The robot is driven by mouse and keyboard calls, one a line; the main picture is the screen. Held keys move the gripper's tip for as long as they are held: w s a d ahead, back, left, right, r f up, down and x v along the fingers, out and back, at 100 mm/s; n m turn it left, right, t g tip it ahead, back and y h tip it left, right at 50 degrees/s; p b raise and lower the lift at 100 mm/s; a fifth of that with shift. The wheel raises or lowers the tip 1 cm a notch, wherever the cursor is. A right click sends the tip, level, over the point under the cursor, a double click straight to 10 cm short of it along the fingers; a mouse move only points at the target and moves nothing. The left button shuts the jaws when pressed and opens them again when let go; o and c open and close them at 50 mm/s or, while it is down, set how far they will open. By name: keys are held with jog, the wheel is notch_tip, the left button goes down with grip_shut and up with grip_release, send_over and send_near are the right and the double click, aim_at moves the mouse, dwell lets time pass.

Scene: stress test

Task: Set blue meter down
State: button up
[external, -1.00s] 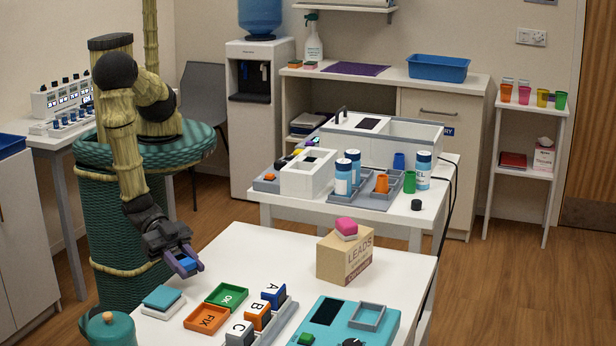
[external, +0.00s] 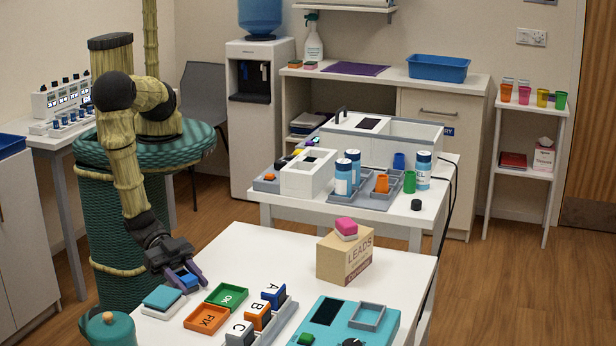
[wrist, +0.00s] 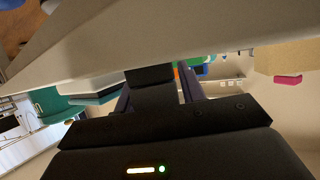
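The blue meter (external: 188,281) is a small blue block with a dark part, between the purple fingers of my gripper (external: 193,284). The fingers look shut on it. In the external view it is at the left part of the white front table (external: 262,243), just behind and right of a teal-and-white pad stack (external: 163,298). I cannot tell whether its underside touches the tabletop. In the wrist view a dark block (wrist: 150,75) sits between the fingers, close to the pale table surface (wrist: 150,40); its blue face is hidden there.
A green OK tray (external: 227,294) and an orange FIX tray (external: 206,317) lie to the right. Several lettered blocks stand in a grey rack (external: 278,326). A teal device (external: 345,322) and a cardboard box (external: 344,258) are farther right. The table's back left is clear.

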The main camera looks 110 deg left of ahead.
jog(key=shift+r, duration=0.2)
jog(key=shift+s+a, duration=0.1)
jog(key=shift+s, duration=0.25)
jog(key=b+v, duration=0.1)
jog(key=v, duration=1)
jog(key=shift+r, duration=0.2)
